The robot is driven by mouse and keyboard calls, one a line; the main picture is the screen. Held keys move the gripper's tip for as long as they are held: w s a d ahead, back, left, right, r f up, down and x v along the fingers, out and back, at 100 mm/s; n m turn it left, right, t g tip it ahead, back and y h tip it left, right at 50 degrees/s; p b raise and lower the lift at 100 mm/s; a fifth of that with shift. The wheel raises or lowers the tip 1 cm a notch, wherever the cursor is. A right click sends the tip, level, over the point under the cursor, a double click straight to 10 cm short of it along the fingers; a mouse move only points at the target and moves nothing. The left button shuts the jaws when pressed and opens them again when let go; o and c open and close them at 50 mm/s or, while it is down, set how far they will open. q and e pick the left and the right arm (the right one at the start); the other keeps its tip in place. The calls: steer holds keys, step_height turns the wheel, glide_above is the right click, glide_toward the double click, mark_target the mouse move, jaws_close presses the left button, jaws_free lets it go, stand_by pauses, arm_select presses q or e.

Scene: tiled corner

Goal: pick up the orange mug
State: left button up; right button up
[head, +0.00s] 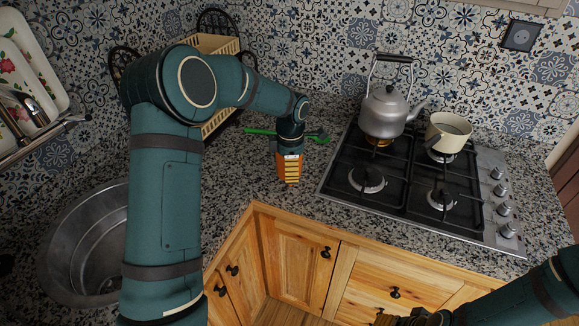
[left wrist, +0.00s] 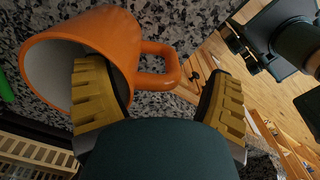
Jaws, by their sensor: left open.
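The orange mug, white inside, fills the upper left of the left wrist view (left wrist: 110,35). Its opening faces left and its handle points right. My left gripper (left wrist: 163,88) is open, with the handle between its two yellow-padded fingers. The left finger overlaps the mug's opening and wall; I cannot tell whether it is inside the mug. In the head view my left gripper (head: 290,172) is low over the counter near its front edge and hides nearly all of the mug. My right gripper (head: 402,318) is partly visible at the bottom edge, away from the mug.
The stove (head: 330,180) stands to the right, with a kettle (head: 384,112) and a cream pot (head: 448,133) on it. A green utensil (head: 262,131) lies behind my left gripper. A wooden rack (head: 215,45) stands behind my arm. A round sink (head: 85,245) is at left.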

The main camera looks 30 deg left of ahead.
arm_select(q)
steer(key=shift+f, duration=0.45)
steer(key=c, duration=1.3)
steer(key=shift+r, duration=0.1)
step_height(320, 180, up, 10)
steer(key=shift+p, duration=0.6)
steer(key=o, duration=0.5)
steer(key=c, duration=0.5)
